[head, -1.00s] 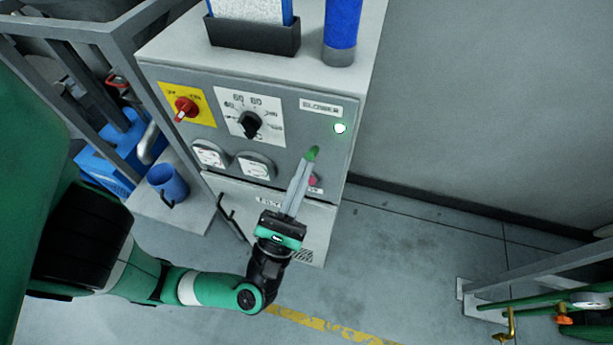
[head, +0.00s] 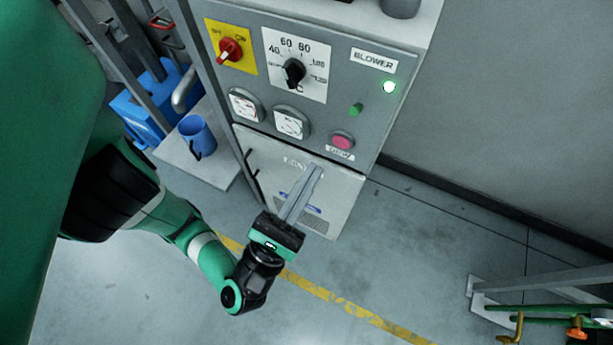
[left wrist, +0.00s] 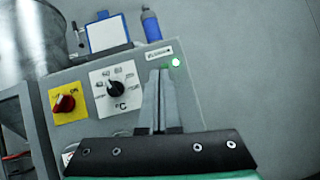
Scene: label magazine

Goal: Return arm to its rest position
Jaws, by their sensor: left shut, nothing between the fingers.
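My left gripper (head: 317,170) is shut and empty in the head view. Its fingers point up and stand in front of the lower door of the grey control cabinet (head: 228,88), apart from the green button (head: 356,109) and the pink-red button (head: 342,139). In the left wrist view the closed fingers (left wrist: 159,75) hide the part of the panel with the buttons. The white-green lamp (head: 390,87) beside the BLOWER label is lit. It also shows in the left wrist view (left wrist: 176,62). My right gripper is not in view.
The panel carries a red rotary switch (head: 230,50) on a yellow plate, a black temperature knob (head: 293,72) and white gauges (head: 290,122). A blue mug (head: 196,136) stands on a grey shelf at left. Floor right of the cabinet is clear up to a metal frame (head: 490,300).

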